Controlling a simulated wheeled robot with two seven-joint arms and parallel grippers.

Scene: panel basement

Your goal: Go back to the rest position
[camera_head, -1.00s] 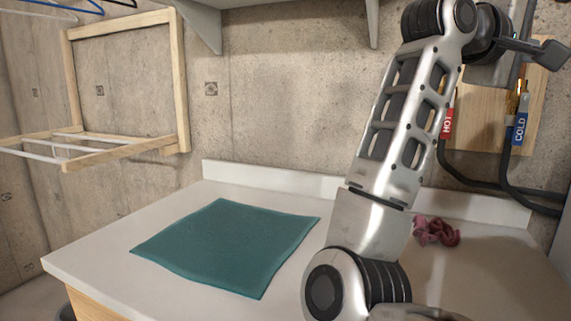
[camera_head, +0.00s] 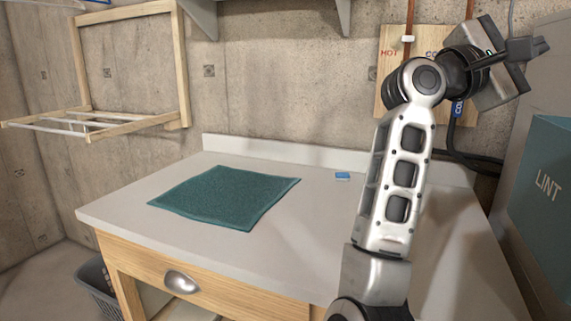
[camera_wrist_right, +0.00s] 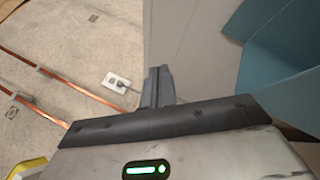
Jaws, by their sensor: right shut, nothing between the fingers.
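My right arm rises from the bottom of the head view, in front of the counter's right side, and bends right at the elbow. My right gripper (camera_head: 526,49) is at the upper right, raised well above the counter and pointing right. In the right wrist view the gripper fingers (camera_wrist_right: 157,88) are together with nothing between them. My left gripper does not show in either view.
A teal cloth (camera_head: 225,198) lies flat on the white counter (camera_head: 290,255). A small blue item (camera_head: 342,176) lies near the back edge. A teal LINT bin (camera_head: 545,200) stands close at the right. A wooden rack (camera_head: 130,124) hangs at the left. A dark basket (camera_head: 99,290) stands below.

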